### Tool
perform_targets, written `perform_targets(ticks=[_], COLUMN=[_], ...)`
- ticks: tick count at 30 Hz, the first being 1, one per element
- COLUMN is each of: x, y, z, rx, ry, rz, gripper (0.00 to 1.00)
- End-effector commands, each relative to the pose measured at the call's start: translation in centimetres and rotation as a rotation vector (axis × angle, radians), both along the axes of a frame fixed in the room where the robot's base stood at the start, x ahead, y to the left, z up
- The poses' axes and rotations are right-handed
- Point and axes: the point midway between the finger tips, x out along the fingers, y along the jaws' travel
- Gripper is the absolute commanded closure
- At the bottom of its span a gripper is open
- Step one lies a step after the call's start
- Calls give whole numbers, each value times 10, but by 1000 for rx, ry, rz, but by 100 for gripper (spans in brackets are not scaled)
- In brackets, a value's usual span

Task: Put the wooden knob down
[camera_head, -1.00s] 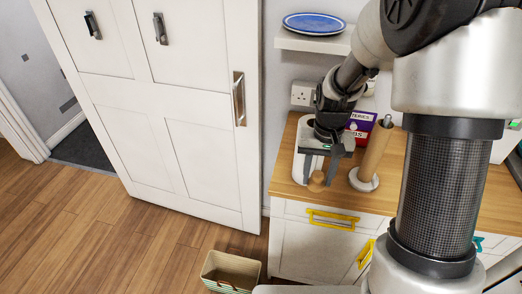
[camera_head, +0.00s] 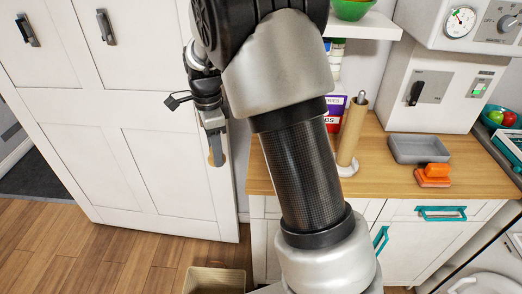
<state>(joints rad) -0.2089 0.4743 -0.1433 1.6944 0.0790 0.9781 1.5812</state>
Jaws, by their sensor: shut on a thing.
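My gripper (camera_head: 217,150) points down in front of the white panelled door, left of the wooden counter. It is shut on the wooden knob (camera_head: 211,158), a small light-brown piece that shows at the fingertips. The fingers hide most of the knob. The knob is held in the air, clear of the counter (camera_head: 390,182).
A wooden roll holder (camera_head: 352,135) and a purple and red box (camera_head: 333,112) stand on the counter behind my arm. A grey tray (camera_head: 420,149) and an orange object (camera_head: 434,174) lie further right. A basket (camera_head: 213,281) stands on the floor.

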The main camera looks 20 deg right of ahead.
Motion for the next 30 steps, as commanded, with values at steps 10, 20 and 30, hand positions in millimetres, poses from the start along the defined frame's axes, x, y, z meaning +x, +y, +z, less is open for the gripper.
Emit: perform_targets(ticks=[10,20,30], x=[34,75,92], y=[-62,-139,-172], z=[0,0,-17], rx=[-1,0,1], ry=[0,0,2], rz=[-41,-37,-31], gripper=[82,82,82])
